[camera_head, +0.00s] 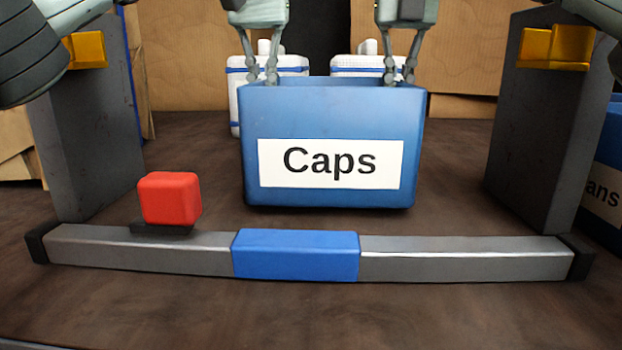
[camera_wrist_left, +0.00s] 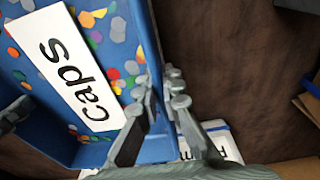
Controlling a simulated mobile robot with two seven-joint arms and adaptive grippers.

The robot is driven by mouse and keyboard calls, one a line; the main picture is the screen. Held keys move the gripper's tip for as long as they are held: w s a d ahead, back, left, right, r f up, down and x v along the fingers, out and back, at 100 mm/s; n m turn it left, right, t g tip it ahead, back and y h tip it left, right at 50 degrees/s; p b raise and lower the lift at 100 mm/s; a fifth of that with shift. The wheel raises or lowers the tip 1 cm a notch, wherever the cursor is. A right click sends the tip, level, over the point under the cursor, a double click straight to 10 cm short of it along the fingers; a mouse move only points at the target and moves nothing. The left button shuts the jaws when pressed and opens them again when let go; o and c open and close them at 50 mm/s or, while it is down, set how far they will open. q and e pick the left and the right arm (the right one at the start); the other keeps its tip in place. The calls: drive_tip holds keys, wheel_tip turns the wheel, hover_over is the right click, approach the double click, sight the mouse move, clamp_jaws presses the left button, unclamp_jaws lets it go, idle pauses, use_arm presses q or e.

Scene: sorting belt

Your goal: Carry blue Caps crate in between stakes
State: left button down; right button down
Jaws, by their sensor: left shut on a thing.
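The blue Caps crate (camera_head: 331,112) is upright, its white Caps label facing me. The left wrist view shows its blue wall (camera_wrist_left: 149,40) and colourful caps inside. My left gripper (camera_head: 262,80) is shut on the crate's rim at the left. My right gripper (camera_head: 400,80) has its fingers at the right of the rim; its grip there is unclear. Two tall dark grey uprights, perhaps the stakes, stand left (camera_head: 85,135) and right (camera_head: 540,135), with the crate between them in the picture. I cannot tell whether the crate touches the surface.
A grey bar (camera_head: 450,264) with a blue middle part (camera_head: 296,256) lies across the front. A red block (camera_head: 170,198) stands at its left. White containers (camera_head: 235,80) are behind the crate. Another blue crate (camera_head: 606,170) is at the right edge.

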use_arm(q)
drive_tip(key=shift+a, duration=0.15)
use_arm(e)
drive_tip(key=shift+d, duration=0.15)
use_arm(q)
drive_tip(key=c, duration=2.1)
unclamp_jaws()
use_arm(e)
drive_tip(key=c, duration=2.1)
unclamp_jaws()
use_arm(q)
drive_tip(key=o, duration=0.4)
use_arm(e)
drive_tip(key=o, duration=0.4)
use_arm(q)
drive_tip(key=shift+r, duration=0.15)
